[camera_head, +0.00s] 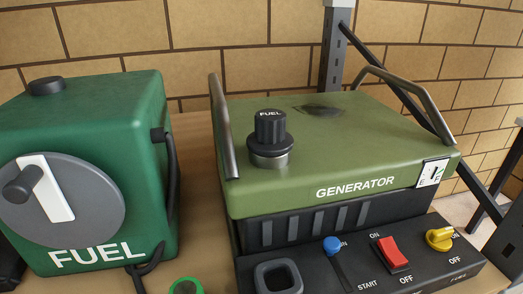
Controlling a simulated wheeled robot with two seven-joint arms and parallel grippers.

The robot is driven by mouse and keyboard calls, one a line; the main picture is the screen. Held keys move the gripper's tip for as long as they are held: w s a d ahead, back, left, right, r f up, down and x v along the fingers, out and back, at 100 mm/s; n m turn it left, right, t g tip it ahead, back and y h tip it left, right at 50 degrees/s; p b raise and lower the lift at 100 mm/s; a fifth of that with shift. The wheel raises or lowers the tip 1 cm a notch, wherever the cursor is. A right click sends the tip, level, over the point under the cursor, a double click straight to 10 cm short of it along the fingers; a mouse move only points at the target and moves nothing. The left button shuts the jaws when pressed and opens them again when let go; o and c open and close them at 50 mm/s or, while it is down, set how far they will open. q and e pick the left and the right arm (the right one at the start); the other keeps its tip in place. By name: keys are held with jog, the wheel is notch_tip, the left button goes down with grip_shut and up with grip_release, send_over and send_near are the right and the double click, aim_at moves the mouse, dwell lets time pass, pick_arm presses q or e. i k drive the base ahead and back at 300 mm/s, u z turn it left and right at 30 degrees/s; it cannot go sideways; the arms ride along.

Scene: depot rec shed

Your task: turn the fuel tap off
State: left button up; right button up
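The green generator (345,150) stands on a wooden bench. On its dark front panel a yellow knob (439,238), which looks like a tap, sits at the right end between ON and OFF marks. Its narrow end points right, nearer the ON mark than the OFF mark below. Left of the generator is a green box marked FUEL (105,115) with a grey disc (95,205), a white bar and a black knob (22,186) on its front. Neither of my grippers can be made out.
The panel also has a red rocker switch (393,252), a blue-topped lever (332,245) and a square dark socket (278,278). A black FUEL cap (270,130) and bent handles rise from the generator's top. A green ring (186,286) lies in front. A brick wall stands behind.

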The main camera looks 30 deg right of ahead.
aim_at(439, 240)
jog(key=u, duration=0.2)
jog(key=k, duration=0.85)
jog(key=z, duration=1.05)
jog(key=i, duration=0.55)
jog(key=z, duration=1.25)
jog(key=k, duration=0.5)
jog(key=u, duration=0.4)
